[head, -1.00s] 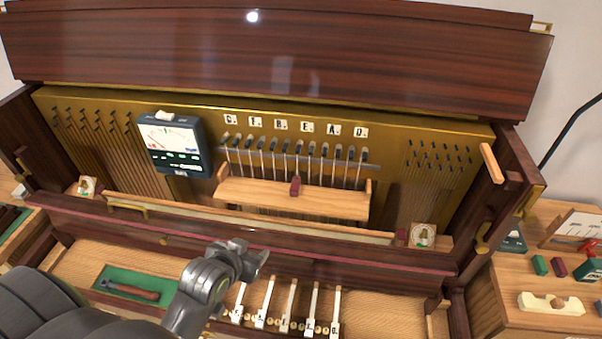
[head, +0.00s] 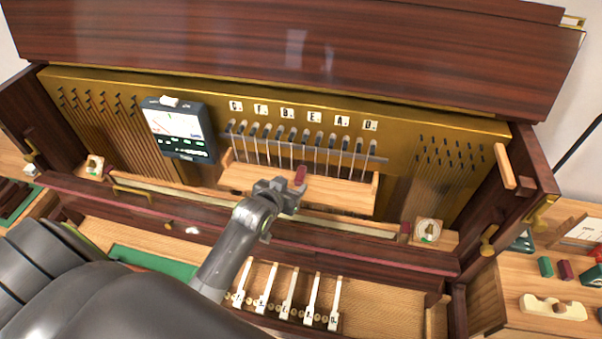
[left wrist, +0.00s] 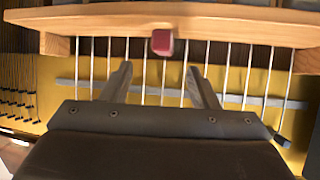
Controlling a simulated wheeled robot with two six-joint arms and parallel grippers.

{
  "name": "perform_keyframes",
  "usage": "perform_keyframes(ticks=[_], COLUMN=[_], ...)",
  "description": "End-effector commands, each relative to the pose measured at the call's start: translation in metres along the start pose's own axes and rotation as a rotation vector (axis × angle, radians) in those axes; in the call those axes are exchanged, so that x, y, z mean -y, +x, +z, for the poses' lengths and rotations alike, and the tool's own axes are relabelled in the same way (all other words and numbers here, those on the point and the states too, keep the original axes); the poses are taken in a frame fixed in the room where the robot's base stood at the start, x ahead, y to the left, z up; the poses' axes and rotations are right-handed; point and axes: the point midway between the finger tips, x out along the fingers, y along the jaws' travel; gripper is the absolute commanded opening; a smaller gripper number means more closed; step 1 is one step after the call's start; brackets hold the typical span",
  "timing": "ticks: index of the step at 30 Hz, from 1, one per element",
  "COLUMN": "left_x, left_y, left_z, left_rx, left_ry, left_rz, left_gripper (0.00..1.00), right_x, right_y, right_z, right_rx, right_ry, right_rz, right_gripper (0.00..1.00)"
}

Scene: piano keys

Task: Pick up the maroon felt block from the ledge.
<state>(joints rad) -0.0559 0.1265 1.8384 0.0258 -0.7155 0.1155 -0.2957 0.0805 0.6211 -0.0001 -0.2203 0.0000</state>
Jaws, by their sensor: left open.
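The maroon felt block (head: 300,175) sits on the light wooden ledge (head: 345,196) in front of the row of strings. In the left wrist view the maroon block (left wrist: 162,43) shows on the ledge's edge, ahead of the fingertips and roughly midway between them. My left gripper (head: 288,192) is just in front of the block in the head view. Its two fingers are apart in the left wrist view (left wrist: 160,74), with nothing between them. Whether a finger touches the block cannot be told. My right gripper is not in view.
A dark meter box (head: 176,131) stands left of the ledge. A dark wooden rail (head: 330,247) runs below, with white-topped keys (head: 288,294) under it. Another maroon block (head: 565,270) and a green block (head: 545,266) lie on the right side table.

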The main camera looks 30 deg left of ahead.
Motion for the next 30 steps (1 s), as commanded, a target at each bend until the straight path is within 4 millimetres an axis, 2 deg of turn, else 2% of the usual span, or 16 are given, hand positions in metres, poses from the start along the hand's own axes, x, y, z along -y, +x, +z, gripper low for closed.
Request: perform_keyframes(ticks=[3, 15, 22, 30], left_x=[0.000, 0.002, 0.005, 0.005], left_y=[0.014, 0.033, 0.056, 0.076], left_z=[-0.002, -0.004, -0.009, -0.007], left_rx=[0.000, 0.001, 0.000, 0.000], left_ry=[0.000, 0.000, 0.000, 0.000], left_rz=[0.000, 0.000, 0.000, 0.000], left_gripper=[0.55, 0.55, 0.55, 0.55], right_x=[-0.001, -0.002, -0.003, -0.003], right_y=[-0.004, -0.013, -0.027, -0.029], right_z=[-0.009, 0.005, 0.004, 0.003], right_rx=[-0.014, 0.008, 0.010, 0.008], right_ry=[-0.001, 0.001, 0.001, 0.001], right_rz=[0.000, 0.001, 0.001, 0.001], right_gripper=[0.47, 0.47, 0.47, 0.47])
